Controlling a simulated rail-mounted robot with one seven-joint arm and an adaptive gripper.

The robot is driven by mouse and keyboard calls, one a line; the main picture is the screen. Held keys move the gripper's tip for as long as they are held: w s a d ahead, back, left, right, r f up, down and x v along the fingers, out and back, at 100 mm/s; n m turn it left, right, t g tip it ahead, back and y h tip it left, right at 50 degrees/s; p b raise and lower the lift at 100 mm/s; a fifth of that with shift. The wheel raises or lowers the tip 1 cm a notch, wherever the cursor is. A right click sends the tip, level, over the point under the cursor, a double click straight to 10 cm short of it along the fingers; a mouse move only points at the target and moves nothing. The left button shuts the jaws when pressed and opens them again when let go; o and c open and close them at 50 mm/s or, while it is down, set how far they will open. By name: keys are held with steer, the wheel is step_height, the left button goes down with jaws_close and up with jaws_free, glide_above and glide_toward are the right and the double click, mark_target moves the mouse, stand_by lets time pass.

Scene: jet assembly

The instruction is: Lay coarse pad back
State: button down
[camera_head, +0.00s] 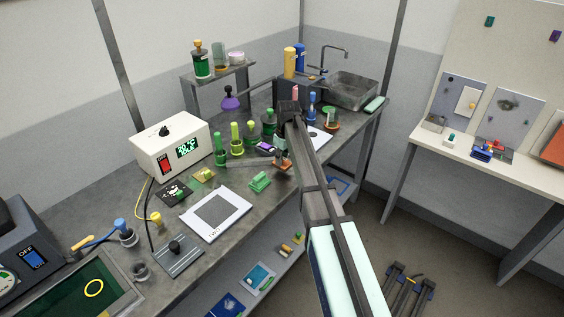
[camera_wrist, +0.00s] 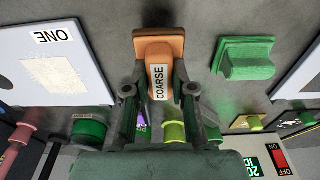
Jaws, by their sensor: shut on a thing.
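The coarse pad (camera_wrist: 158,47) is an orange block with a raised grip and a white label reading COARSE. In the head view it (camera_head: 282,164) is at the middle of the grey workbench, under the end of my arm. My gripper (camera_wrist: 159,90) is shut on its raised grip, one finger on each side. I cannot tell whether the pad's underside touches the bench. A similar green pad (camera_wrist: 245,58) lies beside it on the bench, also seen in the head view (camera_head: 260,181).
A white plate marked ONE (camera_wrist: 52,65) lies on one side of the pads. A framed white plate (camera_head: 214,213) lies on the other. Green bottles (camera_head: 237,140) and a white display box (camera_head: 172,148) stand behind. Bare bench shows around the pads.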

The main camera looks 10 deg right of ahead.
mark_target(287, 160)
steer(key=shift+f+p, duration=0.3)
steer(key=shift+f, duration=0.85)
steer(key=shift+f, duration=0.2)
steer(key=c, duration=1)
jaws_free()
steer(key=r+b, duration=0.2)
steer(key=r, duration=0.3)
steer(key=s+d+r+b, duration=0.1)
steer(key=r+b, duration=0.1)
steer(key=r, duration=0.4)
steer(key=r+b, duration=0.2)
steer(key=r, duration=0.4)
steer(key=shift+s+d+r, duration=0.15)
steer(key=shift+s+d, duration=0.1)
steer(key=shift+s, duration=0.1)
